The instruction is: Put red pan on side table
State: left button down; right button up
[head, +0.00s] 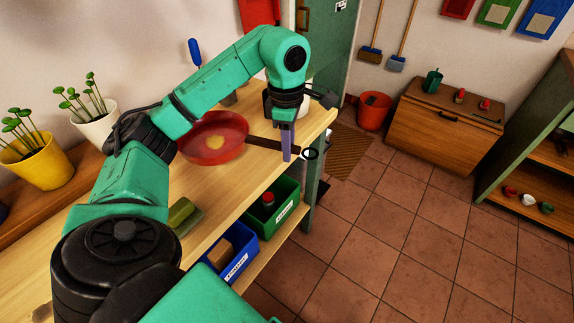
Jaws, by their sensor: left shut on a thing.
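The red pan (213,153) rests on the light wooden counter, with something yellowish inside it. Its dark handle (262,143) points right and ends in a ring past the counter's front edge. My left gripper (287,155) points down and is shut on the handle near its ring end. My left forearm passes above the pan and hides part of its far side. A low wooden table with a drop front (440,133), likely the side table, stands against the far wall at the right. My right gripper is not in view.
The table's top holds a green can (432,80) and small red-topped items. A red bucket (374,111) stands left of it, near a brown mat (347,150). An open green shelf (535,165) is at the right. The tiled floor between is clear.

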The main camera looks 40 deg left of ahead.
pick_arm(q)
notch_tip(320, 180, down, 5)
jog(key=shift+s+f, duration=0.1)
jog(key=shift+f, duration=0.1)
jog(key=c, duration=0.6)
grip_release()
jog(key=shift+c, duration=0.2)
notch_tip(320, 180, up, 8)
jog(key=shift+f, duration=0.25)
notch_tip(320, 180, up, 4)
jog(key=shift+a+r+p, duration=0.1)
jog(key=shift+p, duration=1.1)
jog(key=shift+s+r, duration=0.1)
jog(key=shift+r, duration=0.15)
jog(key=shift+f, duration=0.1)
